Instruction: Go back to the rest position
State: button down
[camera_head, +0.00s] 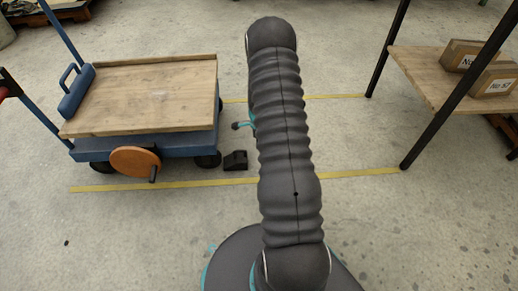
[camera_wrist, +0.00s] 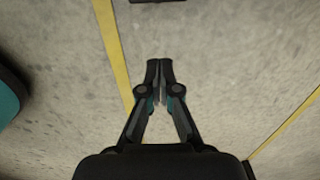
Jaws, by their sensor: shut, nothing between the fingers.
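My gripper (camera_wrist: 159,66) shows in the wrist view with its two fingertips together and nothing between them. It points down toward the bare concrete floor. In the head view my dark ribbed arm stretches up the middle of the picture, above my round base. The gripper itself is mostly hidden behind the arm there. No sheet roll shows in either view.
A blue cart (camera_head: 148,95) with a wooden top stands at the left, with an orange reel (camera_head: 134,161) on its near side. A dark-legged wooden shelf (camera_head: 425,75) with cardboard boxes (camera_head: 493,80) stands at the right. Yellow lines (camera_head: 360,172) cross the open floor between them.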

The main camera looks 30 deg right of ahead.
jog(key=shift+r, duration=0.4)
jog(key=s+a+n+g+y, duration=0.1)
jog(key=s+a+n+g, duration=0.15)
jog(key=s+n, duration=0.3)
jog(key=s+a+r+n+t+p, duration=0.2)
jog(key=s+a+r+n, duration=0.4)
jog(key=r, duration=1.1)
jog(key=s+a+r+n+t+p, duration=0.3)
jog(key=s+a+r+n, duration=0.3)
jog(key=r, duration=1.2)
jog(key=s+a+r+n+t+h+p, duration=0.1)
jog(key=s+a+r+n+t+p, duration=0.2)
jog(key=r, duration=1.4)
jog(key=s+a+n, duration=0.3)
jog(key=s+a, duration=0.2)
jog(key=a, duration=0.2)
jog(key=shift+s+a+r, duration=0.15)
jog(key=shift+r, duration=0.2)
